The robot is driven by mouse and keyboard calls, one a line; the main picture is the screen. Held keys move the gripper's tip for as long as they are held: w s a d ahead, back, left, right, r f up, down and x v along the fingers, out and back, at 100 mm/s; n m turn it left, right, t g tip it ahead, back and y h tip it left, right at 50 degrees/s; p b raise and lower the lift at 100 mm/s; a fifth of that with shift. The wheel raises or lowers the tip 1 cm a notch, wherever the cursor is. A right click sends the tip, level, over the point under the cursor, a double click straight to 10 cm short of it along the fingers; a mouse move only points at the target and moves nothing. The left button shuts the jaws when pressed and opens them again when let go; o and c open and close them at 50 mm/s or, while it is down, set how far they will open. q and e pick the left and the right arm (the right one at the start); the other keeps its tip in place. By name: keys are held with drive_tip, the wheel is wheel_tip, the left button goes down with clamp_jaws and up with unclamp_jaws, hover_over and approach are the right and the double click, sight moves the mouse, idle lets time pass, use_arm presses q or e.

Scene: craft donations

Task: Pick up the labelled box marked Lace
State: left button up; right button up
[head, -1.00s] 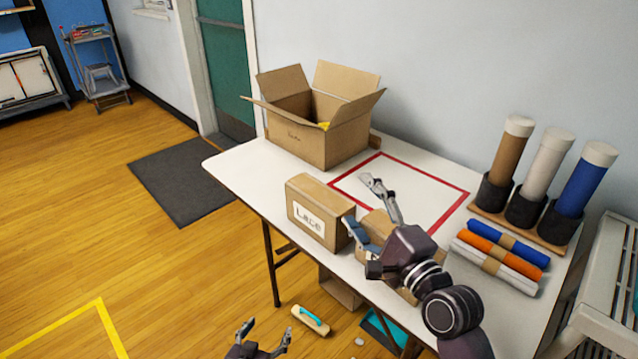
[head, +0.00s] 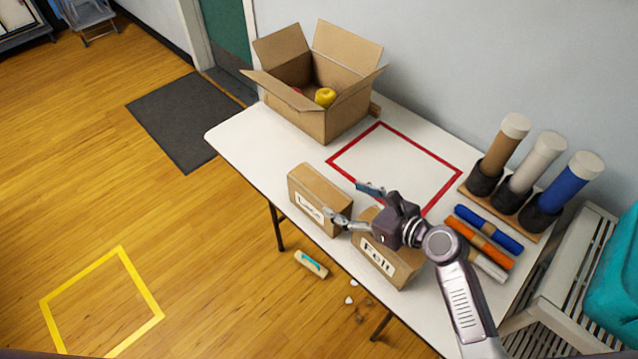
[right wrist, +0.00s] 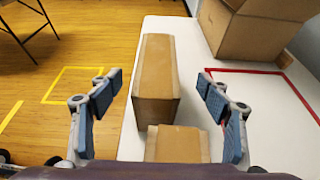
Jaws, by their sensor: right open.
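The Lace box (head: 318,192) is a brown cardboard box with a white label, standing near the table's front edge in the head view. In the right wrist view the Lace box (right wrist: 157,85) lies ahead, between the two open fingers (right wrist: 160,110), apart from both. My right gripper is open and empty, just to the right of the box. The Felt box (head: 387,258) stands to its right, under my right wrist; its top (right wrist: 177,145) shows low in the wrist view. My left gripper is out of view.
An open carton (head: 322,123) with a yellow item stands at the table's back left. A red taped square (head: 400,138) is clear.

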sight(321, 188)
drive_tip(key=shift+w+a+f, duration=0.15)
drive_tip(key=shift+w+a, duration=0.1)
drive_tip(key=shift+a, duration=0.45)
drive_tip(key=shift+x, duration=2.9)
drive_tip(key=shift+w, duration=0.1)
clamp_jaws()
